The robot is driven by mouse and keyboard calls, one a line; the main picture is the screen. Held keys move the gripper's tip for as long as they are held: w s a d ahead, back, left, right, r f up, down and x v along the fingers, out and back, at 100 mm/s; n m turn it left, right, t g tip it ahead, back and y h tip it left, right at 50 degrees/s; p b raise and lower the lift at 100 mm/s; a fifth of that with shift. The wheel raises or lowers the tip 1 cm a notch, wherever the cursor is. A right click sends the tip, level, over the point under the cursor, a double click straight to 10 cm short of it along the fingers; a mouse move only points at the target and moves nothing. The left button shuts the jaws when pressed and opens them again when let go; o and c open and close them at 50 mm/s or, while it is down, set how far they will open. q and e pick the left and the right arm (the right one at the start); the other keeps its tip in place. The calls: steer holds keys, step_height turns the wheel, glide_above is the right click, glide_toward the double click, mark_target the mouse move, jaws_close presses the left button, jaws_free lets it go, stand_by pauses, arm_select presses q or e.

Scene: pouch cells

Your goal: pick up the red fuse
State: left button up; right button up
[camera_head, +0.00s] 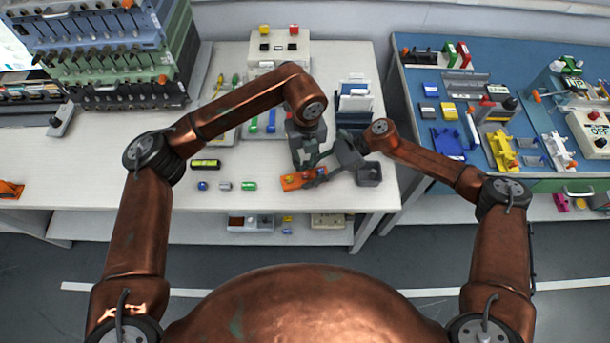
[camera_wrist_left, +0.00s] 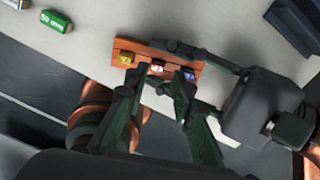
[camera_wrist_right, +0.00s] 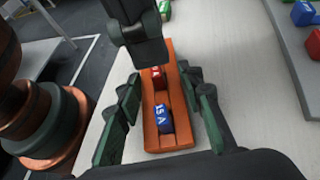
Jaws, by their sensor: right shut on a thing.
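An orange fuse holder (camera_head: 292,181) lies near the front edge of the white table. In the left wrist view the holder (camera_wrist_left: 120,43) carries a yellow fuse (camera_wrist_left: 125,58), a red fuse (camera_wrist_left: 156,69) and a blue fuse (camera_wrist_left: 190,75) in a row. The red fuse (camera_wrist_right: 157,78) is partly covered by my left gripper in the right wrist view; the yellow one is hidden there. My left gripper (camera_wrist_left: 155,85) is open, its fingertips apart close to the red fuse. My right gripper (camera_wrist_right: 164,100) is shut on the holder's sides, around the blue fuse's end.
Small blue, grey and green pieces (camera_head: 249,186) and a yellow-black level (camera_head: 205,164) lie left of the holder. A blue rack (camera_head: 354,101) stands behind. A gap separates the table from the blue bench (camera_head: 410,128).

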mark_target(305, 176)
arm_select(q)
steer(key=shift+a+f, duration=0.15)
steer(key=shift+f, duration=2.65)
steer(key=shift+c, duration=0.2)
steer(key=c, duration=0.5)
